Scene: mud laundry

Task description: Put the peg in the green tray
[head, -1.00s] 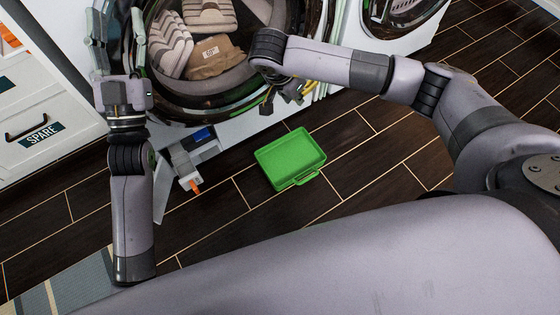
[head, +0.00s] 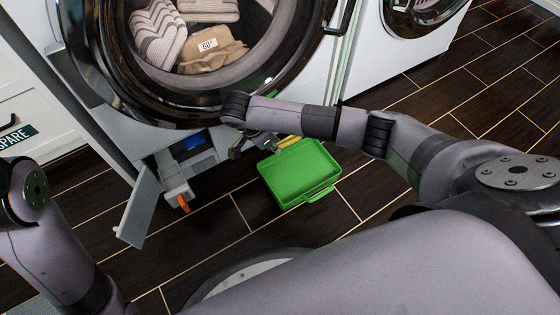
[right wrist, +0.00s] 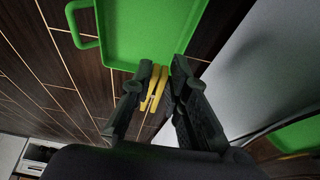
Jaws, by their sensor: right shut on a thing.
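The peg is a yellow clothes peg (right wrist: 153,92), seen between the fingers of my right gripper (right wrist: 165,75) in the right wrist view. In the head view the yellow peg (head: 289,142) shows beside my right gripper (head: 262,145), at the far edge of the tray. My right gripper is shut on the peg. The green tray (head: 300,175) lies on the floor in front of the washer and looks empty. It also shows in the right wrist view (right wrist: 140,35), past the fingertips. The peg's height above the tray is unclear. My left gripper is out of view.
A washer with a round door (head: 115,85) stands behind the tray, with folded clothes (head: 205,50) inside. Its lower flap (head: 140,208) is open, with an orange-tipped part (head: 180,190) sticking out. Dark floor (head: 400,215) is clear right of the tray.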

